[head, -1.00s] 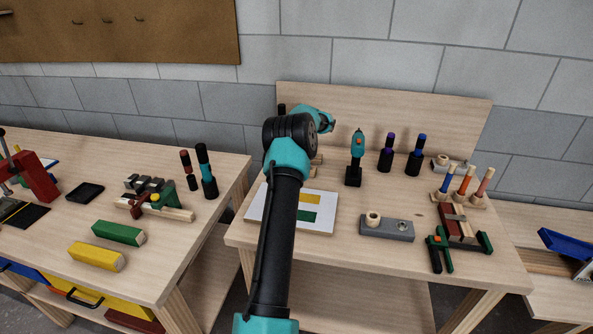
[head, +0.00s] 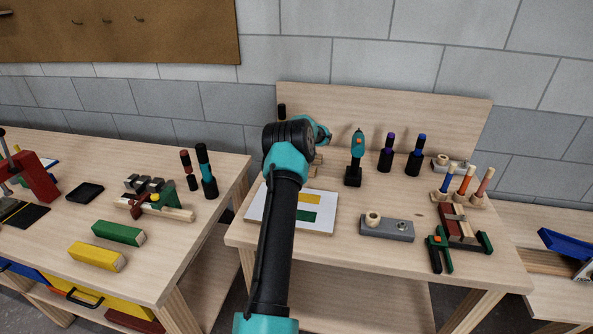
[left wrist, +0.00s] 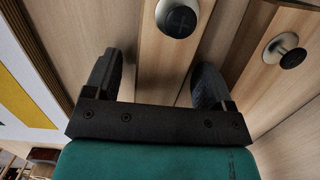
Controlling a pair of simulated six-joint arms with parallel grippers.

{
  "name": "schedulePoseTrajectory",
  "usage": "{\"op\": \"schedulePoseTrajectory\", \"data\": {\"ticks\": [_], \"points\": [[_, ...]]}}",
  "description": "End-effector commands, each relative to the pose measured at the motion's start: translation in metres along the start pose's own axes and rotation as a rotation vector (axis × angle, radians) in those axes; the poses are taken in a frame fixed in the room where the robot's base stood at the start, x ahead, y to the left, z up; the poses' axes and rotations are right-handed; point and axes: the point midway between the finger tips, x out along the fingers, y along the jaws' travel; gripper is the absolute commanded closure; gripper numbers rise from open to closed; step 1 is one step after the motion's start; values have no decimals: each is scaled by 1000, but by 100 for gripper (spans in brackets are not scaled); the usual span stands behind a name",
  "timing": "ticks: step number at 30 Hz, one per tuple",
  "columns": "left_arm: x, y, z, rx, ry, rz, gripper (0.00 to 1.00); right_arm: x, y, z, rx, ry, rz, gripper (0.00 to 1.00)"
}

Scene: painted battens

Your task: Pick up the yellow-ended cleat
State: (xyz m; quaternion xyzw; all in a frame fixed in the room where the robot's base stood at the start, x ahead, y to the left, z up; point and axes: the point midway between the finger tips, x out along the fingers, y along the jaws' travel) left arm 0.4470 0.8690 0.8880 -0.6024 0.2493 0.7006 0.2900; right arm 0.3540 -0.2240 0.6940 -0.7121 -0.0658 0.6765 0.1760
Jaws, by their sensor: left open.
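In the head view my left arm crosses the right bench, and its gripper is hidden behind its own links. In the left wrist view the left gripper (left wrist: 157,72) is open, its two dark fingers on either side of a pale wooden batten (left wrist: 160,58) with a dark-capped round knob. Nothing is clamped between the fingers. A second batten with a similar knob (left wrist: 285,50) lies to the right. No yellow end shows on either batten, so I cannot tell which is the yellow-ended cleat. Some pale wood (head: 315,167) shows beside my arm in the head view. My right gripper is out of view.
A grey block (head: 388,230), a drill-like tool (head: 356,160) and dark bottles (head: 386,158) stand to the right. Yellow (head: 97,256) and green (head: 118,233) bars lie on the left bench.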

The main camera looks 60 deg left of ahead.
Motion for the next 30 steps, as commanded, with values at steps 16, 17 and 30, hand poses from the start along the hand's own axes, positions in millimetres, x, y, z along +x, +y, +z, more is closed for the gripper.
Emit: {"op": "schedulePoseTrajectory", "data": {"ticks": [16,17,30], "points": [[0,0,0,0,0,0,42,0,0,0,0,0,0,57],[0,0,0,0,0,0,44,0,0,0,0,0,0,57],[-1,0,0,0,0,0,80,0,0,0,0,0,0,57]]}}
